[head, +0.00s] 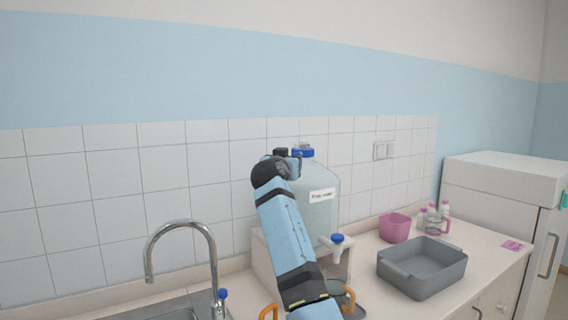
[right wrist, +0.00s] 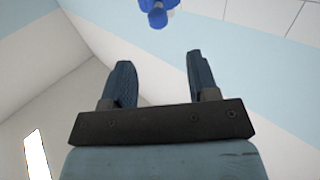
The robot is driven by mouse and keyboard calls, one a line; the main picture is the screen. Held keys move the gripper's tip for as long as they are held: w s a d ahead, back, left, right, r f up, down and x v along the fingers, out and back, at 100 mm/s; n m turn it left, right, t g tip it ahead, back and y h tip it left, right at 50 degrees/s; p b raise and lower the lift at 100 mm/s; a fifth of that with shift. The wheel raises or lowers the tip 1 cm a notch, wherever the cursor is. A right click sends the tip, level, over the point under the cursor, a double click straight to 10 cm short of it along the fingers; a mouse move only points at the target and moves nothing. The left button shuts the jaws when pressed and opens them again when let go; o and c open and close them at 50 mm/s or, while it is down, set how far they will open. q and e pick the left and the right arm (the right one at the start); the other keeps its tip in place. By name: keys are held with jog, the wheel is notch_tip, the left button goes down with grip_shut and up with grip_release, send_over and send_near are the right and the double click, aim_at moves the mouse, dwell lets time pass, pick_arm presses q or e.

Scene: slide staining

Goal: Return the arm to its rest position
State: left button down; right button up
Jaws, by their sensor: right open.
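My arm (head: 290,240) rises from the bottom middle of the head view, in front of the counter and a large water jug. Its dark wrist end (head: 272,172) overlaps the jug's upper left side in the picture, and its fingers cannot be made out there. In the right wrist view my right gripper (right wrist: 162,80) has its two blue fingers wide apart, with nothing between them. Beyond them are only wall and ceiling and a blue object (right wrist: 154,12) at the top edge that I cannot identify. My left gripper is not in view.
The jug (head: 318,208) with a blue cap stands on a pale stand (head: 262,262). A grey tub (head: 424,268), pink container (head: 395,228) and several small bottles (head: 440,212) are to the right. Orange handles (head: 268,311) show beside my arm. A tap (head: 182,226) rises left.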

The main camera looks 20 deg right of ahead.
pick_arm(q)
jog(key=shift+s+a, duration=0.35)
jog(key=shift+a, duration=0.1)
pick_arm(e)
jog(key=shift+s+a, duration=0.2)
jog(key=shift+s, duration=0.15)
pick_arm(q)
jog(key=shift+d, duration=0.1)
pick_arm(e)
jog(key=shift+w+d, duration=0.1)
